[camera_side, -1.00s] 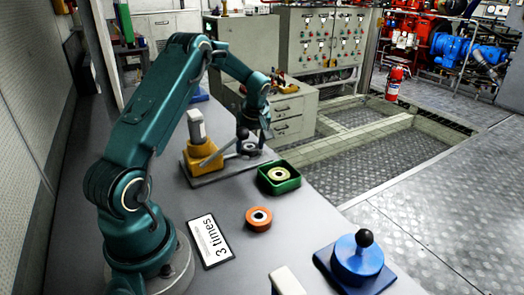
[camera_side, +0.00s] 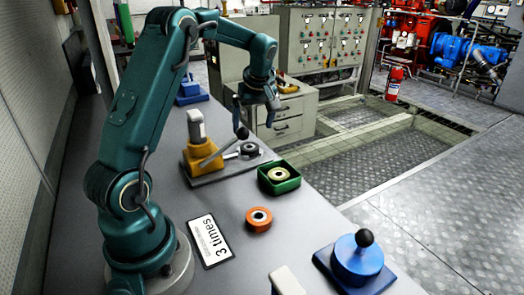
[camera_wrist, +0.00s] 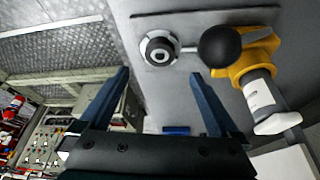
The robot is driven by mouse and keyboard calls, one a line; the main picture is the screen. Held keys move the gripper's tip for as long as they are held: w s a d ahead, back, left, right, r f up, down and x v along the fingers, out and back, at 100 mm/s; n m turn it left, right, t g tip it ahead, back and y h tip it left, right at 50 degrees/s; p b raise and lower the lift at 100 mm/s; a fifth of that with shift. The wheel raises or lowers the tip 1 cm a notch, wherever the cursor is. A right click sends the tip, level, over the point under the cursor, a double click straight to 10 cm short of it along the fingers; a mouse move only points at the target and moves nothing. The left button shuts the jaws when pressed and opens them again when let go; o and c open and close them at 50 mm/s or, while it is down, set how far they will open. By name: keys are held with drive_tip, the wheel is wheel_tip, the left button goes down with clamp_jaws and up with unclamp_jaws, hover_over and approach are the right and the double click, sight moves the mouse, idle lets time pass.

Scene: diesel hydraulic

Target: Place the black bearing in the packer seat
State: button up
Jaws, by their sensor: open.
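The black bearing (camera_side: 251,149) lies at the seat end of the packer's grey plate (camera_side: 212,177). In the wrist view the bearing (camera_wrist: 158,50) is a dark ring around a light centre, and it appears to sit in the round seat. The packer has a yellow body (camera_side: 201,159) and a lever with a black ball knob (camera_side: 242,132), which also shows in the wrist view (camera_wrist: 219,46). My gripper (camera_side: 256,111) is raised above the seat, apart from the bearing. Its fingers (camera_wrist: 159,74) are spread with nothing between them.
A green tray (camera_side: 293,184) holding a pale ring stands in front of the packer. An orange ring (camera_side: 252,225) and a "3 times" sign (camera_side: 211,240) lie nearer. A blue fixture with a black knob (camera_side: 357,262) stands at front right. The bench's right edge runs close by.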

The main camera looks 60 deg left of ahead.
drive_tip(key=shift+v, duration=1.6)
wheel_tip(320, 180, up, 6)
drive_tip(key=s+d+r+m+t, duration=0.2)
drive_tip(key=d+r+m, duration=0.3)
drive_tip(key=d, duration=0.4)
drive_tip(key=s+d+f+m+t+h, duration=0.1)
drive_tip(key=s+d+f+m+h, duration=0.1)
drive_tip(key=s+d+m, duration=0.5)
drive_tip(key=s+d+f+m+t+h, duration=0.2)
drive_tip(key=s+d+m, duration=0.2)
drive_tip(key=s+d, duration=0.35)
drive_tip(key=f, duration=0.4)
drive_tip(key=shift+w+d+f, duration=0.3)
drive_tip(key=shift+w+f, duration=0.05)
drive_tip(key=shift+w, duration=0.05)
